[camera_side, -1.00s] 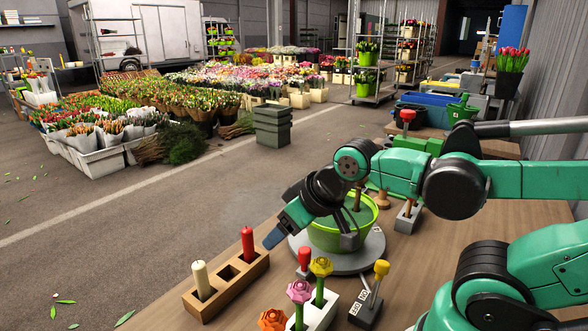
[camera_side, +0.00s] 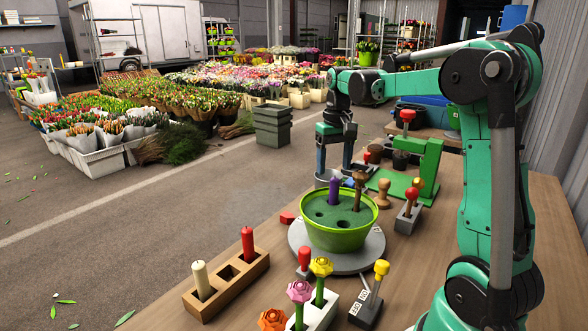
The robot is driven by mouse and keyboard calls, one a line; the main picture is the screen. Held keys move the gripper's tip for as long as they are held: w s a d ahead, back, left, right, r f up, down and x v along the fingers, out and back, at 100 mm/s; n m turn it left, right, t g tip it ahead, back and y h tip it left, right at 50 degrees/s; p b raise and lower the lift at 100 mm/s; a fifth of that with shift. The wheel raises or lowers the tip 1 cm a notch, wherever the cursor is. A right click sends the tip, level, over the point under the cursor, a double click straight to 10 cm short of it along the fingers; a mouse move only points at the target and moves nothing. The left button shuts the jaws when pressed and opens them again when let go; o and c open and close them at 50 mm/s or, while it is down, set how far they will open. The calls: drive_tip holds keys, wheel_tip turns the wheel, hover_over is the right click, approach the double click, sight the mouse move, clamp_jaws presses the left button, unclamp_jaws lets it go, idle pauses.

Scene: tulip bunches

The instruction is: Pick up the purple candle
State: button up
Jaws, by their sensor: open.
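The purple candle (camera_side: 334,190) stands upright in a hole of the green foam inside the lime green bowl (camera_side: 338,238). The bowl sits on a round grey turntable (camera_side: 300,245). A brown peg-like piece (camera_side: 357,193) stands in the foam just right of the candle. My gripper (camera_side: 334,170) points down with its fingers apart. In the picture it shows just above and behind the candle; its exact depth and whether it touches anything cannot be told. No object shows between its fingers.
A wooden block (camera_side: 230,285) holds a cream candle (camera_side: 201,281) and a red candle (camera_side: 248,244), with an empty hole between them. Flowers stand in a white block (camera_side: 314,312) in front. Stamps and a green press (camera_side: 418,178) stand right of the bowl.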

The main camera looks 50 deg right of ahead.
sight(335, 178)
drive_tip(key=shift+d+f, duration=0.2)
drive_tip(key=shift+d, duration=0.15)
drive_tip(key=shift+f, duration=2.7)
clamp_jaws()
